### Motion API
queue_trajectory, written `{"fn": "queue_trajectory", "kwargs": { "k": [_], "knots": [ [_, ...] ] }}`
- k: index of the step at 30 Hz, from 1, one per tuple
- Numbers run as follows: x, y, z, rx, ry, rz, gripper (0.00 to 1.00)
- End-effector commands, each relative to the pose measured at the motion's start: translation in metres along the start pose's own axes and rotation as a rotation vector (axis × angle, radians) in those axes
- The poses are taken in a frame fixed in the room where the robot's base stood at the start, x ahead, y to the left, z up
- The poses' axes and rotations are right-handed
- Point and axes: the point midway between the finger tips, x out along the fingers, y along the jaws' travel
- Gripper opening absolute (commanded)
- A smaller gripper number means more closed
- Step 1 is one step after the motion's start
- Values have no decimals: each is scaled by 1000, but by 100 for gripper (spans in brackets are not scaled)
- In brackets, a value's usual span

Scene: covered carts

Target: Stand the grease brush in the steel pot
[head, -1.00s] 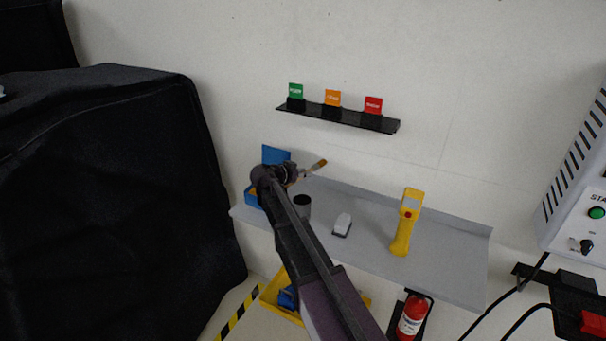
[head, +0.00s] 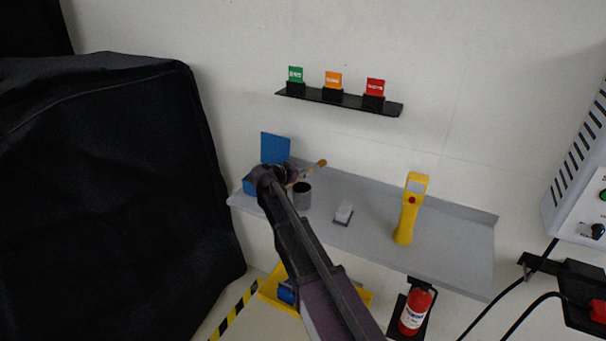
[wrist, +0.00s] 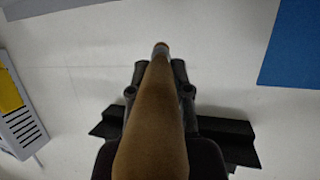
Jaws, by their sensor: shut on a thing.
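The grease brush (head: 314,169), with a brown wooden handle, is held in my gripper (head: 284,176). In the head view it sticks out to the upper right, tilted, above the shelf. In the wrist view the brush (wrist: 155,115) runs up the middle of the picture between the dark fingers of my gripper (wrist: 160,78), which are shut on it. The steel pot (head: 302,197), grey with a dark open mouth, stands upright on the shelf just right of and below my gripper. The brush is outside the pot. My arm hides part of the shelf near it.
The grey shelf (head: 375,235) holds a white-and-grey block (head: 343,213) and a yellow handheld device (head: 409,210). A blue bin (head: 275,148) stands behind my gripper. Above is a black rack (head: 340,101) with coloured cards. A black covered cart (head: 110,190) fills the left.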

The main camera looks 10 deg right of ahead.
Motion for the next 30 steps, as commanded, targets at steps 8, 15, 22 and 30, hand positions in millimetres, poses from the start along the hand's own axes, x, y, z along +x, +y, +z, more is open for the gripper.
{"fn": "queue_trajectory", "kwargs": {
  "k": [8,15,22,30],
  "knots": [
    [0,0,1,0,0,0,0],
    [0,0,1,0,0,0,66],
    [0,0,1,0,0,0,66],
    [0,0,-1,0,0,0,66]
  ]
}}
